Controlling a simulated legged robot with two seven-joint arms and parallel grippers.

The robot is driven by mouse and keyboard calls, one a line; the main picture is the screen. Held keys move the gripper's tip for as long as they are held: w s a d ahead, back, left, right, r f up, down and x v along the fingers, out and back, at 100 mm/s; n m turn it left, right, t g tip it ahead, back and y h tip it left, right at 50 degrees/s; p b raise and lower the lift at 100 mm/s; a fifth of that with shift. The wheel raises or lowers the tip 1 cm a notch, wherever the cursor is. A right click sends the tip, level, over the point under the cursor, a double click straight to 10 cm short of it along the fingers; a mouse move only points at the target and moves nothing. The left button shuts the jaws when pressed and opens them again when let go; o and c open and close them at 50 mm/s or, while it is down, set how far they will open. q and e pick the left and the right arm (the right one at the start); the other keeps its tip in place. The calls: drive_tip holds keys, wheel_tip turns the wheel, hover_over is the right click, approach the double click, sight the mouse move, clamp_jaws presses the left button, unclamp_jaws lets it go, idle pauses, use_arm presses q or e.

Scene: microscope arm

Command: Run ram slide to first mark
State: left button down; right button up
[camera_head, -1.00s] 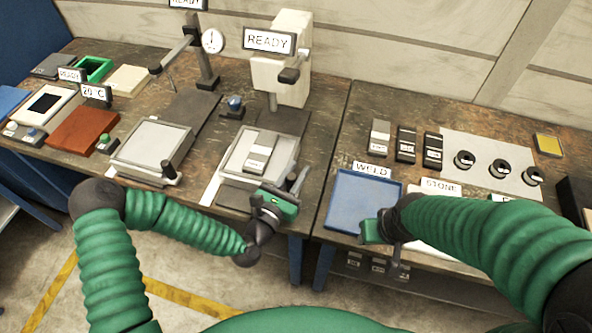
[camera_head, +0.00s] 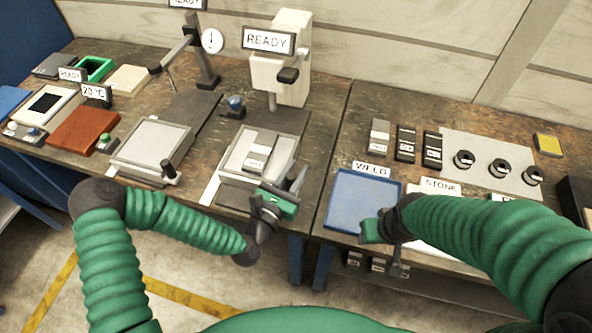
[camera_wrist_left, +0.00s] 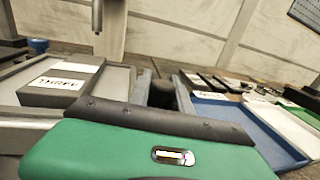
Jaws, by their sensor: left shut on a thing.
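The ram slide is a grey-rimmed tray (camera_head: 233,165) on the table in front of the white press (camera_head: 283,75) with a READY sign. A grey block (camera_head: 258,152), labelled THREE in the left wrist view (camera_wrist_left: 62,85), lies on it. My left gripper (camera_head: 293,187) is at the slide's near right corner. It is shut on a dark knob (camera_wrist_left: 162,93), seen between its fingers in the left wrist view. A pale strip (camera_head: 210,188) runs along the slide's left side; no marks on it are readable. My right gripper (camera_head: 372,228) hangs by the blue tray's front edge; its fingers are unclear.
A similar slide (camera_head: 150,148) with its own knob (camera_head: 168,167) stands to the left. The blue WELD tray (camera_head: 345,200) is to the right, across a table seam. A blue knob (camera_head: 235,103) stands behind the slide's left side.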

use_arm(q)
drive_tip(key=shift+f, duration=0.1)
drive_tip(key=x, duration=0.2)
drive_tip(key=a+b+x, duration=0.1)
drive_tip(key=x, duration=0.2)
drive_tip(key=b+x, duration=0.1)
drive_tip(key=x, duration=0.2)
drive_tip(key=shift+w+a+f, duration=0.15)
drive_tip(key=shift+w, duration=0.3)
use_arm(e)
drive_tip(key=shift+x, duration=0.9)
drive_tip(key=shift+s, duration=0.2)
use_arm(q)
drive_tip(key=c, duration=1.2)
unclamp_jaws()
drive_tip(key=shift+o, duration=0.2)
drive_tip(key=v, duration=1.6)
drive_tip(key=shift+s+a, duration=0.3)
use_arm(e)
drive_tip(key=shift+f, duration=0.3)
